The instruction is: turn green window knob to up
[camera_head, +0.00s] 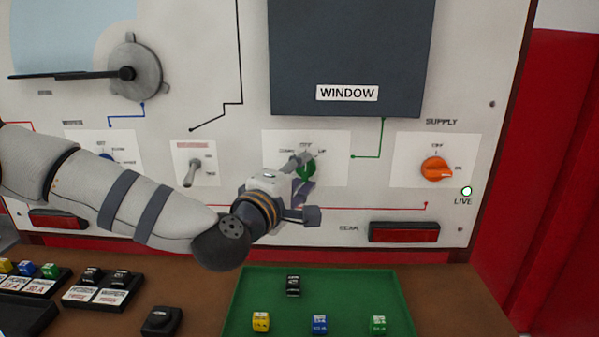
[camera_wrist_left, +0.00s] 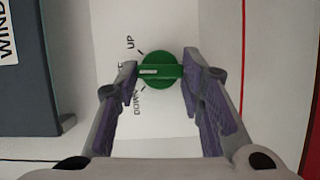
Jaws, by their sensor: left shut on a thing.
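The green window knob (camera_head: 309,168) is on the white panel below the dark window box, partly hidden by my left gripper in the head view. In the left wrist view the green knob (camera_wrist_left: 160,80) shows fully, with UP, a half-hidden middle label and DOWN printed around it. Its white mark points left in that view, at the middle label between UP and DOWN. My left gripper (camera_head: 303,174) is at the panel, and in the left wrist view its fingers (camera_wrist_left: 161,70) are shut on the knob's two sides. My right gripper is not in view.
The dark window box (camera_head: 345,50) sits above the knob. An orange supply knob (camera_head: 436,169) is to the right, with a lit LIVE lamp (camera_head: 466,191). A toggle switch (camera_head: 190,173) is to the left. A green tray (camera_head: 345,290) with several small blocks lies on the table below.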

